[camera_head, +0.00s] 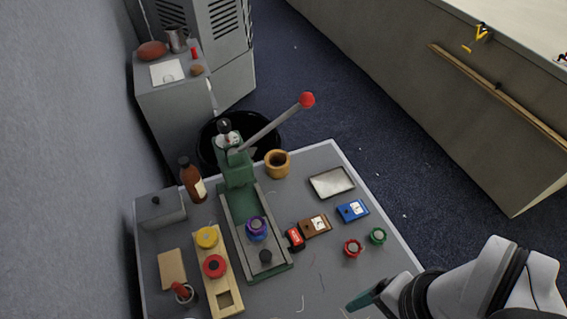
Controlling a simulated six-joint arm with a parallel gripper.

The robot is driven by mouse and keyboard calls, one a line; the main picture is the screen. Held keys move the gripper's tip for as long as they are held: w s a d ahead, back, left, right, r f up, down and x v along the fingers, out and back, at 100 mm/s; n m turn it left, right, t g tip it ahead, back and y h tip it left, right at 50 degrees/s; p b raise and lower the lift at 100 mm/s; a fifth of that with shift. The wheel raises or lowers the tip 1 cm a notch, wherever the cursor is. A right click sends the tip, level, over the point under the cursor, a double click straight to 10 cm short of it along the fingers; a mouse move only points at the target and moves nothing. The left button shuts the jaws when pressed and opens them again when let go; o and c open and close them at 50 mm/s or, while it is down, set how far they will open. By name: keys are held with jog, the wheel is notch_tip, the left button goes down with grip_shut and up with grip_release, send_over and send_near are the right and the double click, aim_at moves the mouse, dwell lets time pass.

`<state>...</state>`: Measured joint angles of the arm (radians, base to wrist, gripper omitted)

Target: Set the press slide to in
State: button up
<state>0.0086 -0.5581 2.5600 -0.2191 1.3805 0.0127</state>
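The green press (236,170) stands on the grey table, with a long lever ending in a red ball (307,100) raised up to the right. Its bed runs toward the front of the table. The press slide (262,243) appears to be at the front end of this bed, out from under the press head, with a black knob (265,256) at its near end. A blue and purple round piece (256,228) sits on it. My gripper (366,298) is at the bottom right, well apart from the slide.
Left of the bed is a wooden board (224,287) with yellow and red round pieces. Right of it are a red block (295,238), a brown block (316,226), a blue block (352,211) and red and green knobs. A brown bottle (192,180) stands at left.

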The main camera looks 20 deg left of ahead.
jog(key=shift+c, duration=0.8)
jog(key=n+h, duration=0.2)
jog(key=n, duration=0.4)
send_over(265, 254)
notch_tip(265, 254, down, 2)
notch_tip(265, 254, down, 16)
jog(key=shift+s, duration=0.1)
grip_shut()
